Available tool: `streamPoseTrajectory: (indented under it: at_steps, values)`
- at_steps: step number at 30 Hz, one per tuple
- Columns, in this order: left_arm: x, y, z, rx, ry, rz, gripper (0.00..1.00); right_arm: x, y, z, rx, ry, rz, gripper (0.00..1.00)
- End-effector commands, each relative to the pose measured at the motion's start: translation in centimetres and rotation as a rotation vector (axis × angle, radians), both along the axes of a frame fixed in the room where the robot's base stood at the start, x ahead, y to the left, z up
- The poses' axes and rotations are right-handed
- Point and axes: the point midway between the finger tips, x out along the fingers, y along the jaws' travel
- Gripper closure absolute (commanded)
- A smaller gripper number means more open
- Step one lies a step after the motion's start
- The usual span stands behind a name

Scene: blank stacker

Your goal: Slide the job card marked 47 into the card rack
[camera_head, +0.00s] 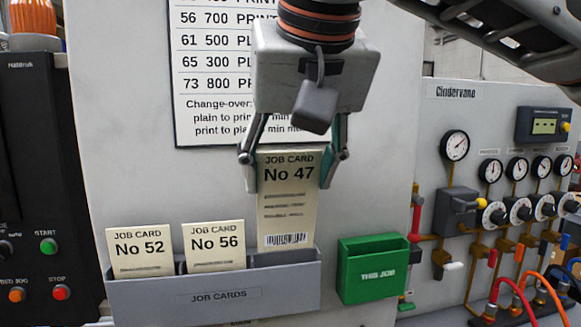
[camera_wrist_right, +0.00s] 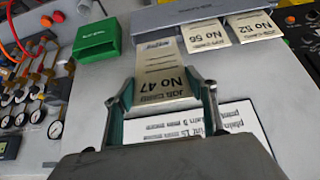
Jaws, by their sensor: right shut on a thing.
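The cream job card No 47 (camera_head: 287,215) is upright in the head view, its face and barcode showing. My right gripper (camera_head: 292,172) is shut on its upper part, one finger at each side. The card's lower edge is at the right-hand part of the grey JOB CARDS rack (camera_head: 212,296); I cannot tell whether it is inside the rack or just above it. In the right wrist view, the card (camera_wrist_right: 165,68) reaches from my gripper (camera_wrist_right: 163,98) toward the rack (camera_wrist_right: 200,15). My left gripper is not in view.
Job cards No 52 (camera_head: 140,252) and No 56 (camera_head: 214,246) stand in the rack's left and middle parts. A green THIS JOB holder (camera_head: 372,270) is right of the rack. Gauges and valves (camera_head: 500,210) stick out farther right; a black button panel (camera_head: 35,180) stands left.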

Motion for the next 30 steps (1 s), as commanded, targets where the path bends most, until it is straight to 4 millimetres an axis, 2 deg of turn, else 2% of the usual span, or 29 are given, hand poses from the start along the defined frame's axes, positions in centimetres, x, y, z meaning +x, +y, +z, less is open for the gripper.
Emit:
streamPoseTrajectory:
  at_steps: [30]
  values:
    - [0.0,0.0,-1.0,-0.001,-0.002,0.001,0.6,0.0,0.0,-2.9,-0.001,0.002,-0.001,0.64]
